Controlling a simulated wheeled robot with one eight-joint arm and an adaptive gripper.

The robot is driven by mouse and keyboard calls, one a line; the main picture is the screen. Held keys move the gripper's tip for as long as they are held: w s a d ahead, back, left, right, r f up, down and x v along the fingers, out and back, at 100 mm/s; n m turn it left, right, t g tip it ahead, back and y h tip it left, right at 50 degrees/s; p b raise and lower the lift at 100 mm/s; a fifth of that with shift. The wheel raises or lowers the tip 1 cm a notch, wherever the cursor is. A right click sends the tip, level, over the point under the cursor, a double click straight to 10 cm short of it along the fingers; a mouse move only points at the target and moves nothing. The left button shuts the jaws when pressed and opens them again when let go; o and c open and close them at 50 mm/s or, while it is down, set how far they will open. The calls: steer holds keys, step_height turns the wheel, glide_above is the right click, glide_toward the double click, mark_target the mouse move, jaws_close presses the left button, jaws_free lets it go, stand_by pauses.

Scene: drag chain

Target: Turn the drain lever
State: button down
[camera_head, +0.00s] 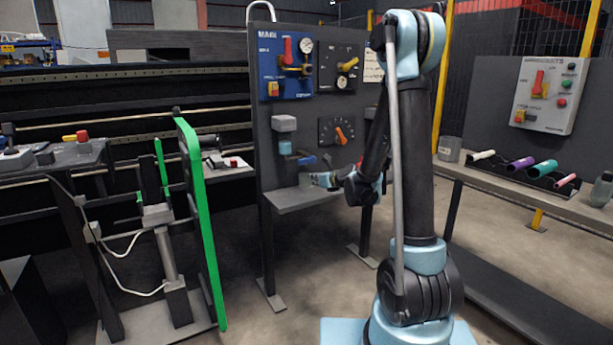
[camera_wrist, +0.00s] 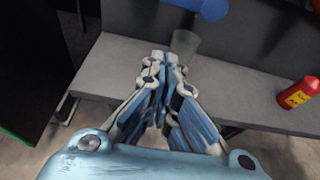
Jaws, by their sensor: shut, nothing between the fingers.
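The drain lever looks to be the blue handle (camera_head: 306,160) on the grey drain unit (camera_head: 285,125) at the lower left of the dark panel. In the wrist view a blue rounded part (camera_wrist: 205,8), probably this lever, shows at the top edge, cut off by the frame. My gripper (camera_head: 318,180) is just below and right of the lever in the head view. In the wrist view my gripper (camera_wrist: 165,62) has its fingers together with nothing between them. It points at the grey backboard, below and left of the blue part, seemingly apart from it.
A translucent cup (camera_wrist: 184,43) stands on the grey shelf (camera_wrist: 235,95) just beyond my fingertips. A red container (camera_wrist: 298,92) with a yellow label is at the right. An orange knob dial (camera_head: 338,132) is on the panel above. A green frame (camera_head: 202,220) stands left.

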mark_target(305, 160)
steer(key=x, duration=0.9)
steer(key=shift+w+d+f, duration=0.2)
steer(key=shift+w, duration=0.25)
steer(key=shift+w+a+r, duration=0.1)
steer(key=shift+r, duration=1.95)
